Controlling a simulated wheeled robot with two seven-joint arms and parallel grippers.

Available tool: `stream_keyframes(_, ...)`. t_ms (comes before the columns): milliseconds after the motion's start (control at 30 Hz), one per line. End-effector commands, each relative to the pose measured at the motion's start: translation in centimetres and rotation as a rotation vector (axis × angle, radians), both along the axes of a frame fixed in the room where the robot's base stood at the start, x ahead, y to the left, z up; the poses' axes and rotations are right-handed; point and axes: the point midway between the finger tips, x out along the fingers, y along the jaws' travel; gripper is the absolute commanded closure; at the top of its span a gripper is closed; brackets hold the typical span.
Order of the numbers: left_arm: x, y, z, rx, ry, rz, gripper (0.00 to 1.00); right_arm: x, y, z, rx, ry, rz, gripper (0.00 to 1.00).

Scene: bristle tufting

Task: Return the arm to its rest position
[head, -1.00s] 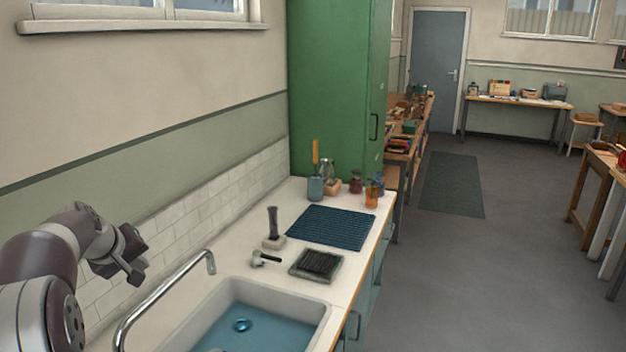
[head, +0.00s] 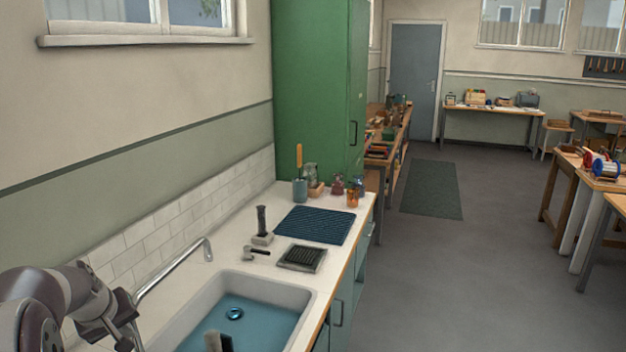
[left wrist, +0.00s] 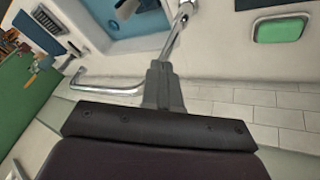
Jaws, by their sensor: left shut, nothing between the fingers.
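My left gripper (head: 128,328) is at the lower left of the head view, low beside the chrome tap (head: 172,272). It overlaps the lower part of the tap in the picture; I cannot tell whether they touch. In the left wrist view the gripper (left wrist: 162,72) points up the picture with its fingers shut and nothing between them. A tap spout (left wrist: 105,86) lies to its left there. My left arm's grey and dark links fill the lower left corner of the head view. My right gripper is not in view.
The sink (head: 306,299) holds blue water, and a dark-and-grey object (head: 220,342), partly cut off, shows at its bottom edge. Beyond it are a small hammer (head: 257,252), a bristle tray (head: 302,258), a ribbed blue mat (head: 314,224) and a green cabinet (head: 315,90).

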Motion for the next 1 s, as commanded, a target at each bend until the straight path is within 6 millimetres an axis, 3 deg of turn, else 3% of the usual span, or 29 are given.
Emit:
stream_keyframes(267, -7.6, -9.3, -6.6, 0.055, 0.219, -0.243, 1.0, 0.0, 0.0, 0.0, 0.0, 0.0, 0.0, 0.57)
stream_keyframes(400, -14.2, -15.5, -9.5, 0.098, 0.342, -0.468, 1.0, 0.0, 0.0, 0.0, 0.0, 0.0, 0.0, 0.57)
stream_keyframes(533, -19.5, -19.8, -10.8, 0.133, 0.415, -0.663, 1.0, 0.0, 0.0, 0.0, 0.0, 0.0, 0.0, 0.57)
stream_keyframes(667, -19.8, -21.8, -10.4, 0.155, 0.398, -0.745, 1.0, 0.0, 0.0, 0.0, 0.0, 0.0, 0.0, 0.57)
stream_keyframes(1000, -19.8, -21.9, -10.4, 0.155, 0.398, -0.746, 1.0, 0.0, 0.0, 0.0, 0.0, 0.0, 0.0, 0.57)
